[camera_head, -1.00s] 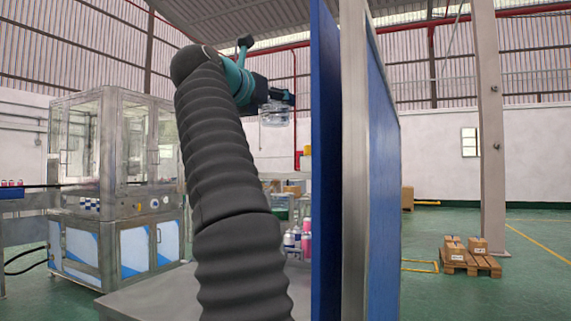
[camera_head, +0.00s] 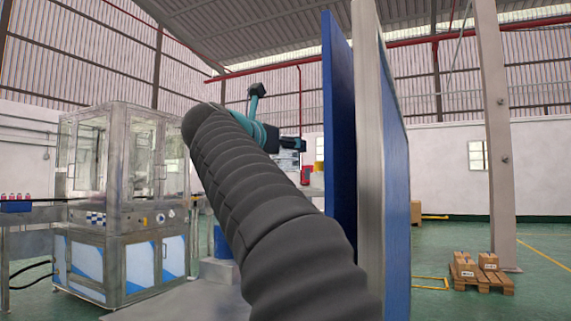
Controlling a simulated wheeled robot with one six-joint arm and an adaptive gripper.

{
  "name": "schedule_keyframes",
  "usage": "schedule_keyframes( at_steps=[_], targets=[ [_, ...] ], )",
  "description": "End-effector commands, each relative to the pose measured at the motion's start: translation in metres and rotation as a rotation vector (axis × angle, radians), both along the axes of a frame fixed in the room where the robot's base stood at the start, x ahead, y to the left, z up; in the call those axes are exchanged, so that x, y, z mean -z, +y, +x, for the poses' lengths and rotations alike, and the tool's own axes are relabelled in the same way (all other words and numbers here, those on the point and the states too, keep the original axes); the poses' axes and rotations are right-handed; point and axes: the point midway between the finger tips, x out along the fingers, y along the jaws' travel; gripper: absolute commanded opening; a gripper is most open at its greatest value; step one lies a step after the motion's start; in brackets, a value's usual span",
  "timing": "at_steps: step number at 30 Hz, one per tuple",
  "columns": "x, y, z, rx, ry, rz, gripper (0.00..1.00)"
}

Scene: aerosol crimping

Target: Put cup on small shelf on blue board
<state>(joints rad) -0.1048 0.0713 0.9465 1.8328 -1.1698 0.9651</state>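The blue board (camera_head: 338,115) stands upright, edge-on, right of centre. My gripper (camera_head: 300,145) is small and dark at the end of my arm, just left of the board. It is shut on a clear cup (camera_head: 288,159), which hangs at it and looks upright. The fingers are too small to make out well. I cannot make out the small shelf; the board's face is seen at a steep slant. My sleeved arm covers much of the area below the gripper.
A glass-walled machine (camera_head: 120,200) stands at the left with a conveyor beside it. A grey post (camera_head: 372,160) and another blue panel (camera_head: 396,180) stand right of the board. A pallet with boxes (camera_head: 482,278) is on the open floor at right.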

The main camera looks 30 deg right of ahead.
Motion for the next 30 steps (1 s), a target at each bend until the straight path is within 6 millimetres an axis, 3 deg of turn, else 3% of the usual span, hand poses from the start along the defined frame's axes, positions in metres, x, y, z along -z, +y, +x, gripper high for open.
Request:
schedule_keyframes(
  at_steps=[9,23,24,27,30],
  targets=[
    [0.033,0.001,0.0,-0.003,0.001,-0.001,0.3],
    [0.04,0.001,0.0,-0.003,0.0,0.0,0.3],
    [0.039,0.001,0.0,-0.003,0.0,0.0,0.66],
    [0.038,0.001,0.0,-0.003,0.0,0.0,0.86],
    [0.038,0.001,0.0,-0.003,0.0,0.0,0.86]
  ],
)
